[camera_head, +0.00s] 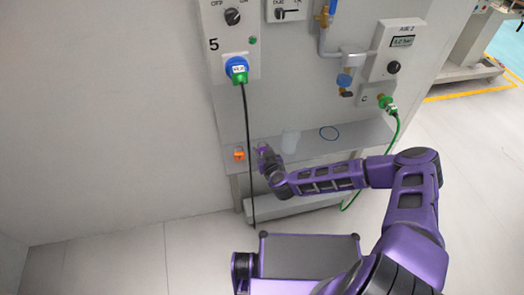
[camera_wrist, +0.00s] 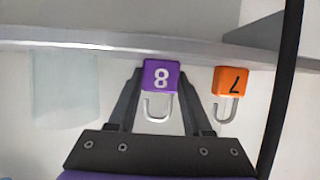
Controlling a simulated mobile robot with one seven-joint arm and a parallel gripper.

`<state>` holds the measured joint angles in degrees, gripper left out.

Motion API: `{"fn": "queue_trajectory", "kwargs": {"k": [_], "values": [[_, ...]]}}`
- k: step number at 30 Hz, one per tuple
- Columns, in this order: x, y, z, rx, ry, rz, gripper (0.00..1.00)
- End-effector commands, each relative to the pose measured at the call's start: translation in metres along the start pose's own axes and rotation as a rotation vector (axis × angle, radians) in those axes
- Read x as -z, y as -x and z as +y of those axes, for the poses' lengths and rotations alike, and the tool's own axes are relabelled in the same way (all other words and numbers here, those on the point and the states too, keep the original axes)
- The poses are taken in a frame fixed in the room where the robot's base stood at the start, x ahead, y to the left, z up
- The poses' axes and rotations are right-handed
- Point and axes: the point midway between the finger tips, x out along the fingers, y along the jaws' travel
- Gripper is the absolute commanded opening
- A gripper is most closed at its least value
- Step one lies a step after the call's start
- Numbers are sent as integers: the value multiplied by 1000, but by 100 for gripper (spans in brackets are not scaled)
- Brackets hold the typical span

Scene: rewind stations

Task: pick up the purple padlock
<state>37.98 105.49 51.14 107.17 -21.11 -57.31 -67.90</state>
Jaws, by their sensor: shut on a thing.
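The purple padlock (camera_wrist: 161,76) has a white 8 on its body and a grey shackle. It shows upside down in the wrist view, between the two dark fingers of my gripper (camera_wrist: 162,84), which is shut on its body. The body lies in front of the grey shelf edge in that view; I cannot tell whether it touches the shelf. In the head view my gripper (camera_head: 264,155) is at the left part of the shelf, and the padlock is too small there to make out clearly.
An orange padlock (camera_wrist: 231,80) marked 7 is close beside my gripper; it also shows in the head view (camera_head: 239,154). A black cable (camera_head: 248,130) hangs from the blue-green plug.

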Motion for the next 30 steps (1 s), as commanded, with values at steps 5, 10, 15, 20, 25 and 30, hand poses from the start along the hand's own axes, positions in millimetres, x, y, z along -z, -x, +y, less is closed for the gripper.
{"fn": "queue_trajectory", "kwargs": {"k": [5,10,15,20,25,30], "values": [[0,0,0,0,0,0,0],[0,0,0,0,0,1,0],[5,2,0,0,1,1,0],[22,8,0,2,4,3,0],[52,20,0,1,6,4,0],[77,31,0,1,4,2,0]]}}
